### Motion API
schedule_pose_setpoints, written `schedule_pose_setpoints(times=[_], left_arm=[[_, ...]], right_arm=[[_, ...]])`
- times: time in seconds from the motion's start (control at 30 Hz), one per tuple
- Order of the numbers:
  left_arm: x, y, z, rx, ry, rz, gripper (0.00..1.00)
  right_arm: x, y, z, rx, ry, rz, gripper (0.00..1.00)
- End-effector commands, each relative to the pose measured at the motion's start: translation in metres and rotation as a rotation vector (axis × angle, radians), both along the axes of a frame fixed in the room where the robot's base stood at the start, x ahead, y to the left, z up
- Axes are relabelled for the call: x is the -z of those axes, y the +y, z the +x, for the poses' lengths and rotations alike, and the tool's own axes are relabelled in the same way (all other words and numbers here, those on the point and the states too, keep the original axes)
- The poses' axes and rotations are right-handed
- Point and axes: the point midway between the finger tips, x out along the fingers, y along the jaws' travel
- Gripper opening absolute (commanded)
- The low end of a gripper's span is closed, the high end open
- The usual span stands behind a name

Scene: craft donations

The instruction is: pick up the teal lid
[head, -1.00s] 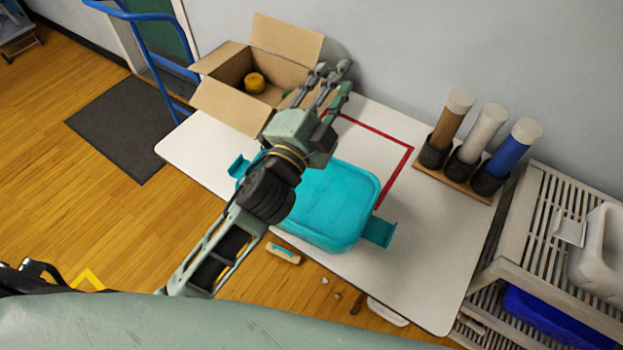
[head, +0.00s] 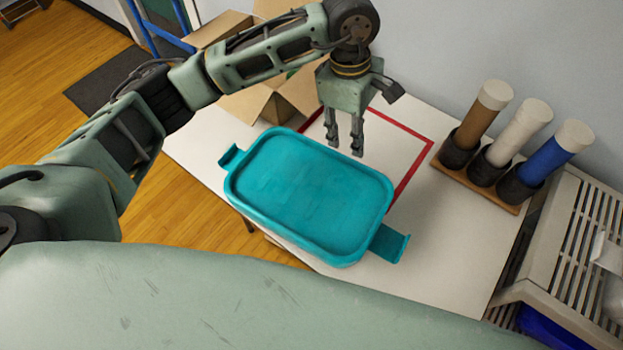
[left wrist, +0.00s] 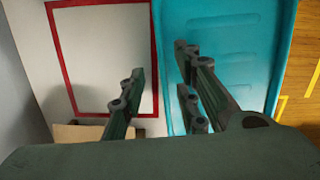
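The teal lid (head: 310,190) lies flat at the near edge of the white table, with a raised rim and a tab sticking out at each end. I cannot tell whether a container is under it. In the left wrist view the lid (left wrist: 225,45) fills the right half. My left gripper (head: 345,146) points down just beyond the lid's far edge, above the table. Its fingers are apart with nothing between them. In the left wrist view the gripper (left wrist: 160,85) has fingers on either side of the lid's edge line, apparently above it. My right gripper is not in view.
A red taped outline (head: 414,165) marks a bare area of table behind the lid. An open cardboard box (head: 262,104) stands at the back left, partly hidden by my left arm. Three capped tubes in a wooden stand (head: 475,185) are at the right, near a slatted shelf (head: 570,235).

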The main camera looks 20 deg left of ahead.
Motion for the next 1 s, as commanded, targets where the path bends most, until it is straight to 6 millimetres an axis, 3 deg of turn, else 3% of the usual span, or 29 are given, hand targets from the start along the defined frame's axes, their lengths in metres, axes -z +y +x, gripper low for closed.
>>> schedule_pose_setpoints(times=[0.07, 0.17, 0.47, 0.7, 1.0], left_arm=[[-0.002, 0.021, 0.009, -0.003, -0.021, 0.084, 0.3], [0.0, 0.031, 0.011, -0.003, -0.026, 0.128, 0.3], [0.03, 0.034, 0.009, -0.005, -0.022, 0.128, 0.3], [0.065, 0.037, 0.006, -0.006, -0.022, 0.126, 0.3], [0.074, 0.036, 0.007, -0.004, -0.026, 0.125, 0.3]], right_arm=[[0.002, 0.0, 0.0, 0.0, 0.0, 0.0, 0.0], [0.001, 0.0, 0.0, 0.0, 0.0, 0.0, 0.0], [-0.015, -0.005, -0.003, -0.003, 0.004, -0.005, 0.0], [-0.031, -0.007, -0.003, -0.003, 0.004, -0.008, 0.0], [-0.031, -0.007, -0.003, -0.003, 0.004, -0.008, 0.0]])
